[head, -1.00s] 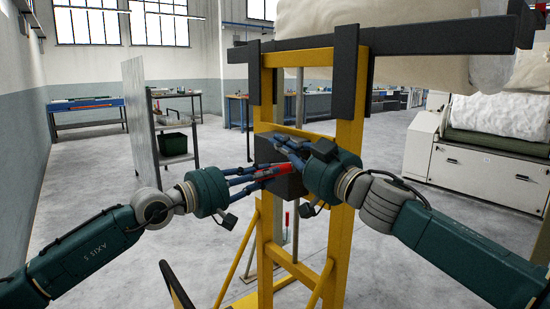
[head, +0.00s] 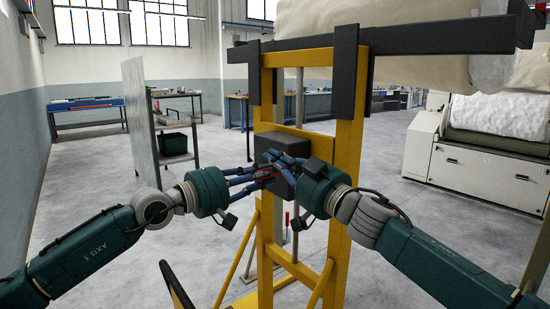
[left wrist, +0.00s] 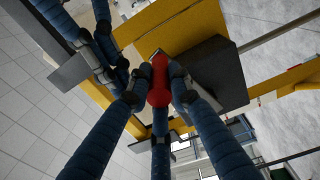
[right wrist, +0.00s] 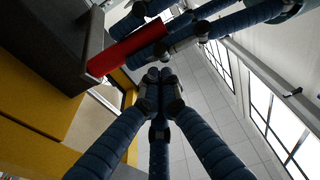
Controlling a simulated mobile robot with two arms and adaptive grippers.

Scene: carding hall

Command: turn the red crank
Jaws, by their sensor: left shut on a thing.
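The red crank handle (head: 266,169) is in front of a dark box (head: 268,143) on a yellow frame. My left gripper (head: 270,174) is shut on the handle; the left wrist view shows the handle's red end (left wrist: 159,85) between its fingers. In the right wrist view the red handle (right wrist: 125,52) sticks out beside the dark box. My right gripper (head: 272,158) is just above the left fingers in the head view. Its fingertips (right wrist: 159,82) are together with nothing between them, apart from the handle. The crank's arm is hidden behind my fingers.
The yellow frame (head: 342,150) carries a dark crossbar (head: 430,38) with pale bulky material above. A red-tipped lever (head: 286,218) is low behind the frame. A grey upright panel (head: 140,120) stands left, a white machine (head: 470,175) right.

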